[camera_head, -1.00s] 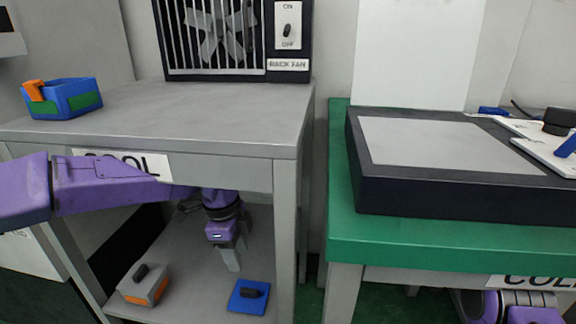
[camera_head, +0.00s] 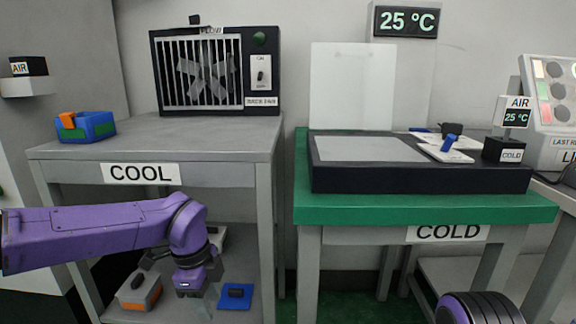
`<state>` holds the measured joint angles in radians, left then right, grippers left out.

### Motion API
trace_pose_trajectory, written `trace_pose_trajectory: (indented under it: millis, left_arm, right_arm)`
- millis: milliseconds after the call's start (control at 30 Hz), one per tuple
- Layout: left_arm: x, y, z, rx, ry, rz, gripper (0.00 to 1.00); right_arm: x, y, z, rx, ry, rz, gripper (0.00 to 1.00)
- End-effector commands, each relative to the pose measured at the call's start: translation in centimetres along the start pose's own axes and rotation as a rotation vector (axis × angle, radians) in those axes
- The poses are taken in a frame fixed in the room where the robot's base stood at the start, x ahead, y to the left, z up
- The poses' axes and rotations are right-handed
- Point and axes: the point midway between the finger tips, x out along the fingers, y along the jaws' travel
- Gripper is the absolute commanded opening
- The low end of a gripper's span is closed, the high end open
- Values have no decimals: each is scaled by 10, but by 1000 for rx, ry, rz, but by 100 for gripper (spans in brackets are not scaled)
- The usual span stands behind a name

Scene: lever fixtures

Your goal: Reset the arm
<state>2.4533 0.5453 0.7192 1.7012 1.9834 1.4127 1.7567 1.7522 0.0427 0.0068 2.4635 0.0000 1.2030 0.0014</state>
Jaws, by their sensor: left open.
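My left arm comes in from the left in purple, in front of the grey table marked COOL (camera_head: 140,174). My left gripper (camera_head: 204,303) hangs down at the table's lower shelf, with its fingers apart and nothing seen between them. It is between a grey and orange box with a black lever (camera_head: 139,291) and a blue plate with a black knob (camera_head: 236,296). My right arm shows only as a purple and black part at the bottom right; its gripper is out of the picture.
A rack fan (camera_head: 210,70) and a blue-green bin (camera_head: 92,127) stand on the COOL table. The green COLD table (camera_head: 425,208) bears a dark cold plate (camera_head: 420,178) and a white lever fixture (camera_head: 446,150). A narrow gap separates the tables.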

Motion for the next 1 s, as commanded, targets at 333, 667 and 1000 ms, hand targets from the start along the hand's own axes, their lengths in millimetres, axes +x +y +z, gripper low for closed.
trace_pose_trajectory:
  millis: [333, 667, 1000]
  left_arm:
    - [8, -12, 24, 437, -157, -61, 42]
    - [81, -8, 96, 1430, -668, 190, 42]
    - [264, 139, 132, -2544, 556, -846, 42]
  right_arm:
    - [0, -1, -1, 1, 2, -1, 71]
    - [0, 0, -1, 1, 2, -1, 71]
    - [0, 0, -1, 1, 2, -1, 71]
